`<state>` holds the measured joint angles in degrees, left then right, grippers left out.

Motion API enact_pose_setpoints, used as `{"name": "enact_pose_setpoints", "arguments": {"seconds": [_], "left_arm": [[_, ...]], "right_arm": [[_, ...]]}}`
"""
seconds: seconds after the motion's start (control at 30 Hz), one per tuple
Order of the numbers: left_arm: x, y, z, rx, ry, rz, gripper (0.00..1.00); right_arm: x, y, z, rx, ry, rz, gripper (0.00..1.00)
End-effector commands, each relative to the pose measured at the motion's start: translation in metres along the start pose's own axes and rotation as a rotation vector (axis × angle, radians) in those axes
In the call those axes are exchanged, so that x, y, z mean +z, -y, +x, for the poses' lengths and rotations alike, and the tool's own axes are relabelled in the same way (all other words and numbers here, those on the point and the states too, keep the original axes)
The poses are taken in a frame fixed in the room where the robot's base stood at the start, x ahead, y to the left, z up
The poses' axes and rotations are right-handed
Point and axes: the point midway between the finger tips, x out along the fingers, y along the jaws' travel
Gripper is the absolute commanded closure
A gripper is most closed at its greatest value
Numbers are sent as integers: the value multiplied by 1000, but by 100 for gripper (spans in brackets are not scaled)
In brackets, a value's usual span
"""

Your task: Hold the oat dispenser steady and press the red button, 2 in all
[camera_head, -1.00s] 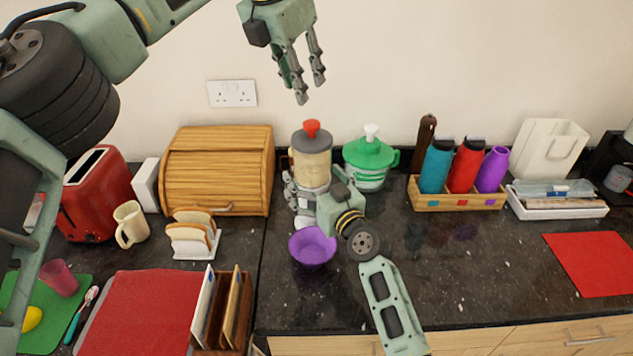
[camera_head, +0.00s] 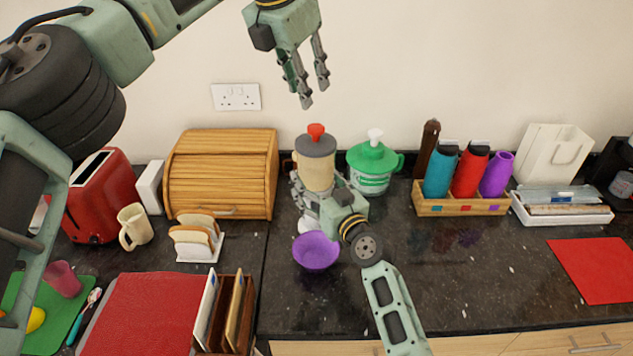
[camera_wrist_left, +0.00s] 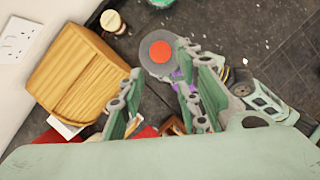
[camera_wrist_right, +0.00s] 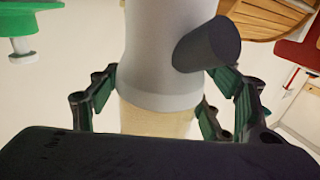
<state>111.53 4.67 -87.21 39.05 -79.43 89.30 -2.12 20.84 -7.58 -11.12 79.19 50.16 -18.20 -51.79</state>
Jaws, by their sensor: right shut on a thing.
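The oat dispenser (camera_head: 318,172) stands upright on the dark counter, with a grey lid and the red button (camera_head: 316,131) on top. My right gripper (camera_head: 318,208) is shut on the dispenser's lower body; its fingers also show on both sides of it in the right wrist view (camera_wrist_right: 160,108). A purple bowl (camera_head: 316,251) sits in front, below the dispenser's spout. My left gripper (camera_head: 315,95) is open and empty, in the air above and slightly behind the button. In the left wrist view, the red button (camera_wrist_left: 161,51) shows beyond the fingertips.
A green dispenser (camera_head: 371,165) with a white button stands close on the right. A wooden bread bin (camera_head: 220,172) and toast rack (camera_head: 196,240) stand to the left. A bottle crate (camera_head: 462,205) is farther right.

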Motion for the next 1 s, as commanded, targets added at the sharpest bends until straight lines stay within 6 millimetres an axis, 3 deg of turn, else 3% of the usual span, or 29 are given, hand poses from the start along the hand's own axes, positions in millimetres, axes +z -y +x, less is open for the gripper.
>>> {"name": "enact_pose_setpoints", "arguments": {"seconds": [0.07, 0.4, 1.0], "left_arm": [[0, 0, 0, 0, 0, 0, 70], [0, 0, 0, 0, 0, 0, 99], [0, 0, 0, 0, 0, 0, 100]], "right_arm": [[0, 0, 0, 1, 0, 0, 82], [0, -1, 0, 1, 0, -1, 82], [0, -1, 0, 1, 0, -1, 82]]}}
